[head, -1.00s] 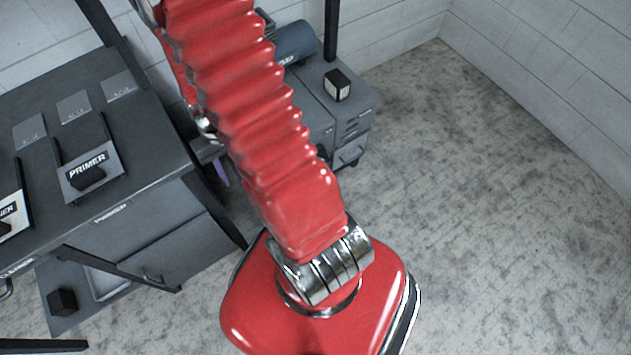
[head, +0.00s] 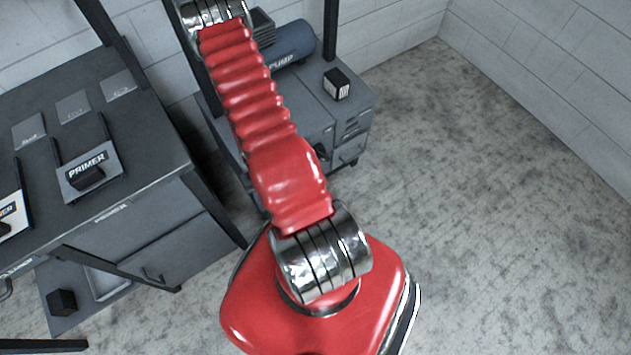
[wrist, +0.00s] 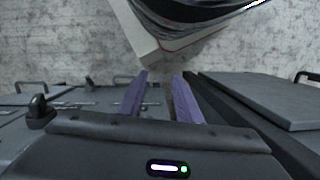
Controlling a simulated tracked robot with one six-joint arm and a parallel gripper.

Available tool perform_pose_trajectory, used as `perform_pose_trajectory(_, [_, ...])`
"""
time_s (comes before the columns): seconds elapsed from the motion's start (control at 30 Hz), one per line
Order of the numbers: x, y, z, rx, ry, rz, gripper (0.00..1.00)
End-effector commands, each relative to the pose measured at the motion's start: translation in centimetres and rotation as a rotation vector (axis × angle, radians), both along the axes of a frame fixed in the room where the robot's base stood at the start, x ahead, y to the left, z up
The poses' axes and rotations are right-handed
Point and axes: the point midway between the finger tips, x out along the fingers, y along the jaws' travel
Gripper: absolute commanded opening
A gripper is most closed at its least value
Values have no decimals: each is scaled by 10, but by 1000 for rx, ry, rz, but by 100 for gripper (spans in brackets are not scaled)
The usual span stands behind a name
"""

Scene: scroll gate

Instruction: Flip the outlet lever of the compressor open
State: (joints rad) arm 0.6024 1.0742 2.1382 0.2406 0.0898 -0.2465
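In the head view, a grey cabinet (head: 347,115) with a blue-grey cylinder (head: 290,47) marked PUMP stands against the back wall. I see no readable compressor label and cannot make out the outlet lever. In the wrist view, a small black knob or lever (wrist: 38,106) stands at the left by grey surfaces; I cannot tell what it belongs to. My gripper (wrist: 160,76) shows in the wrist view with two purple fingers apart and nothing between them. In the head view my gripper is hidden behind my red arm.
A dark workbench (head: 150,150) with a PRIMER panel (head: 92,172) stands at the left. A black box with a white label (head: 336,84) sits on the cabinet. A dark flat panel (wrist: 262,98) lies right of my fingers. The concrete floor at right is clear.

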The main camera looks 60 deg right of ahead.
Motion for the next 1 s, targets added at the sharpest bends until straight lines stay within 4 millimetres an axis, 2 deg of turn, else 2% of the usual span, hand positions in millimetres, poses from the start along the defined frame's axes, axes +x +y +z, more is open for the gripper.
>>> perform_pose_trajectory(0.1, [-15,-3,-31,-17,2,-10,31])
perform_pose_trajectory(0.6, [-78,-22,-144,-171,-19,-10,31])
perform_pose_trajectory(0.83, [-104,-38,-185,-305,-39,32,31])
perform_pose_trajectory(1.0, [-105,-65,-197,-448,-73,95,31])
